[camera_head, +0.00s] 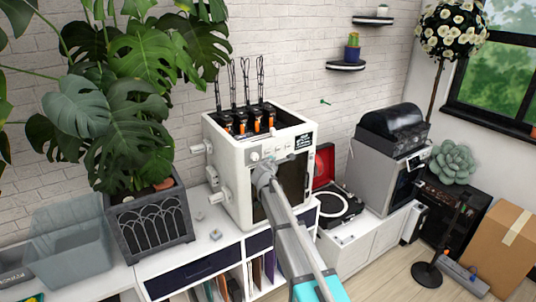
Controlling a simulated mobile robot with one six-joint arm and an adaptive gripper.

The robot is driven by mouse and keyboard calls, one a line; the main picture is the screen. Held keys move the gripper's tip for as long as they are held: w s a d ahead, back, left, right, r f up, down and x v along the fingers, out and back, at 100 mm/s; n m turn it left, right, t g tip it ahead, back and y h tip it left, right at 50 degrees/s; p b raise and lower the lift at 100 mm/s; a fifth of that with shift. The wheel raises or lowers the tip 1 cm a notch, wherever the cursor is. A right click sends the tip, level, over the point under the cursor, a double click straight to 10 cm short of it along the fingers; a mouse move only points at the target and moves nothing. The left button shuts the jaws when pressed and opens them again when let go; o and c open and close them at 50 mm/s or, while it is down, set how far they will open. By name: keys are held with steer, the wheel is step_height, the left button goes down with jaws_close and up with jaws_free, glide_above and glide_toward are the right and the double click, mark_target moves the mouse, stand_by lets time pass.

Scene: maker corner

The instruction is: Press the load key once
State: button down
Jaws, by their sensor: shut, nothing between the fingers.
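The white machine (232,172) stands on the white cabinet, with its top open and several black and orange parts inside. Its upper front panel (280,149) carries a round knob, a row of small controls and a dark display (304,141). The labels are too small to read, so I cannot tell which control is the load key. My gripper (262,166) is shut and empty, in front of the machine's face just below the panel's left part. I cannot tell whether it touches the machine. My arm hides part of the machine's front and dark door.
A potted monstera (150,222) and a grey bin (70,240) stand left of the machine. A red-lidded record player (340,207) and a grey machine with a black top (385,170) stand right. A cardboard box (497,245) sits on the floor at right.

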mark_target(270, 153)
steer(key=shift+w+a, duration=0.5)
steer(key=shift+w, duration=0.25)
steer(key=shift+w, duration=0.15)
stand_by(1.0)
steer(key=shift+w+a, duration=0.2)
steer(key=shift+w+a, duration=0.25)
steer(key=shift+w, duration=0.05)
stand_by(1.1)
stand_by(0.4)
steer(key=shift+s+d, duration=0.45)
steer(key=shift+s, duration=0.2)
steer(key=shift+s+d, duration=0.1)
steer(key=shift+s, duration=0.05)
steer(key=s+d, duration=0.1)
steer(key=s, duration=0.1)
steer(key=s+d, duration=0.1)
steer(key=s, duration=0.1)
steer(key=shift+d, duration=0.35)
